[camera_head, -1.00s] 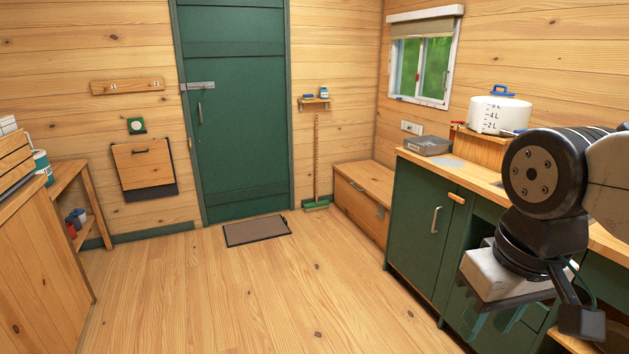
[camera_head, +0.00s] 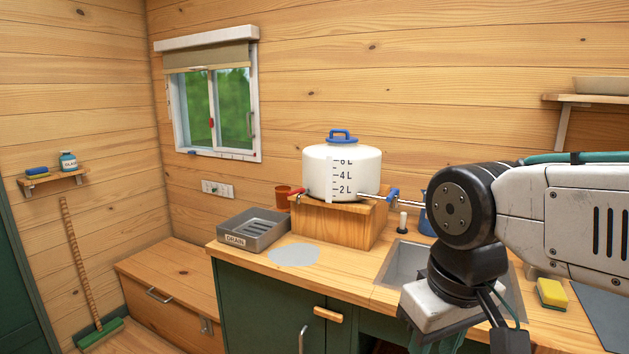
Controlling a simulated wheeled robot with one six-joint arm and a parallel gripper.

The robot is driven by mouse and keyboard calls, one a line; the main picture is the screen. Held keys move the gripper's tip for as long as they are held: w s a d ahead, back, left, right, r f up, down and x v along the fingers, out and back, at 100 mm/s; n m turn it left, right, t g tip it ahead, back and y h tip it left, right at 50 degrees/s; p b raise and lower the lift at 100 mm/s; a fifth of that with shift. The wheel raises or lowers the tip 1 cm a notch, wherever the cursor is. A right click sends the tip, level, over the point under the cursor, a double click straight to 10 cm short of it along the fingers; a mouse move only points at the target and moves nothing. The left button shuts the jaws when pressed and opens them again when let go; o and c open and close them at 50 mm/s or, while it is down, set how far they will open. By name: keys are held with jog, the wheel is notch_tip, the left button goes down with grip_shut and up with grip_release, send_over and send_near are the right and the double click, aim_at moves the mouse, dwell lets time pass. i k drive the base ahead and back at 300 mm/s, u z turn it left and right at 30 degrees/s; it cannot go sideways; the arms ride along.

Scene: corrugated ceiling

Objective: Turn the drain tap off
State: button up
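A white water tank (camera_head: 318,165) with a blue lid handle and litre marks stands on a wooden block (camera_head: 330,222) on the counter. A tap with a red handle (camera_head: 297,193) sticks out of the tank's left side, towards a grey tray labelled DRAIN (camera_head: 253,231). A tap with a blue handle (camera_head: 392,195) is on the right side, by the sink. Both handles are small; I cannot tell whether either tap is on. My gripper (camera_head: 436,347) hangs at the lower right, in front of the counter and apart from both taps. Its fingertips are cut off by the frame's edge.
The sink (camera_head: 393,262) is partly hidden behind my arm. A yellow sponge (camera_head: 551,293) lies right of it. An orange cup (camera_head: 283,197) stands behind the red tap. A grey round mat (camera_head: 293,254) lies on the counter front. A wooden bench (camera_head: 170,285) stands left.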

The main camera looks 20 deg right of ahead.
aim_at(301, 190)
jog(key=z, duration=0.05)
jog(key=i, duration=0.15)
jog(key=k, duration=0.45)
jog(key=u, duration=0.65)
jog(key=i, duration=1.25)
jog(key=z, duration=0.5)
